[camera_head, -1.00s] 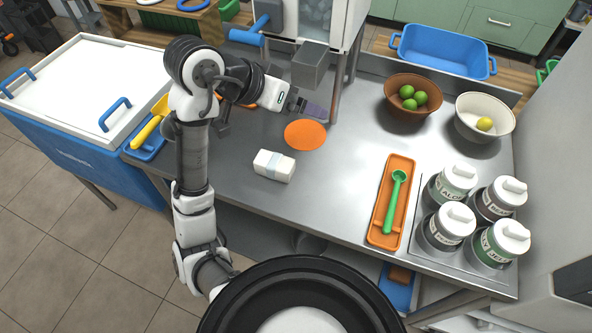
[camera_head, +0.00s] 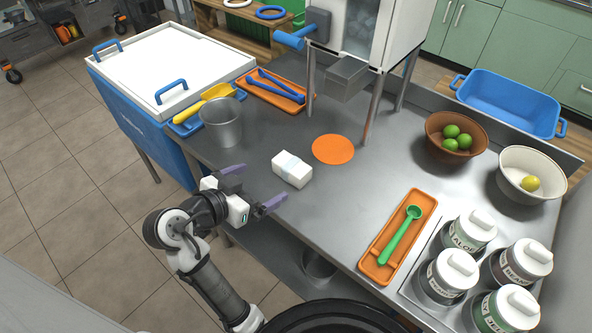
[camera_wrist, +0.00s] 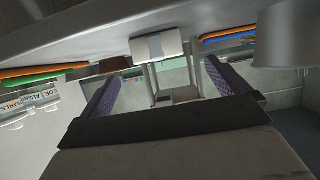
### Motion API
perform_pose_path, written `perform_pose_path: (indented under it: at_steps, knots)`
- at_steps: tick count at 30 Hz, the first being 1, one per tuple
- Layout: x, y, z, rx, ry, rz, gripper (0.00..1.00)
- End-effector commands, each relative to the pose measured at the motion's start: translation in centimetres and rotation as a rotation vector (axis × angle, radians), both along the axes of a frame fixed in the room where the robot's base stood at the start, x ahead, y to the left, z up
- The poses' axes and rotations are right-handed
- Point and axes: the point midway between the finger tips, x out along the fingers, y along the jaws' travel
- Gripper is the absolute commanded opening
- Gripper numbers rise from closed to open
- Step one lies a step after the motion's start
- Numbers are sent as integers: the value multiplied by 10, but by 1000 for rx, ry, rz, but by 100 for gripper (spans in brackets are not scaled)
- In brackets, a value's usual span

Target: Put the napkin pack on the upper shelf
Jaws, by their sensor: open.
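The napkin pack (camera_head: 291,169), a small white block with a pale blue-grey band, lies on the steel counter left of the orange disc. My gripper (camera_head: 252,188) is open and empty at the counter's front edge, its purple fingers spread toward the pack and apart from it. In the wrist view the pack (camera_wrist: 157,46) shows beyond and between my open fingers (camera_wrist: 165,88). I cannot tell which surface is the upper shelf; a lower shelf under the counter shows partly in the head view.
A metal cup (camera_head: 222,122) stands left of the pack. The orange disc (camera_head: 333,149) lies behind it, near the press legs. An orange tray (camera_head: 397,238) with a green scoop and several lidded jars (camera_head: 472,231) are to the right. Bare counter surrounds the pack.

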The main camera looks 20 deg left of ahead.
Motion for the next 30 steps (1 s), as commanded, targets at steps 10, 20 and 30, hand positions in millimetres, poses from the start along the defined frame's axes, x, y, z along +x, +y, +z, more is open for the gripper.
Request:
perform_pose_path:
  at_steps: [10, 20, 30]
  knots:
    - [52, -20, -22, -2, 2, -3, 100]
    - [80, -36, -34, -4, 3, -6, 100]
    - [100, -43, -47, -1, 0, -2, 100]
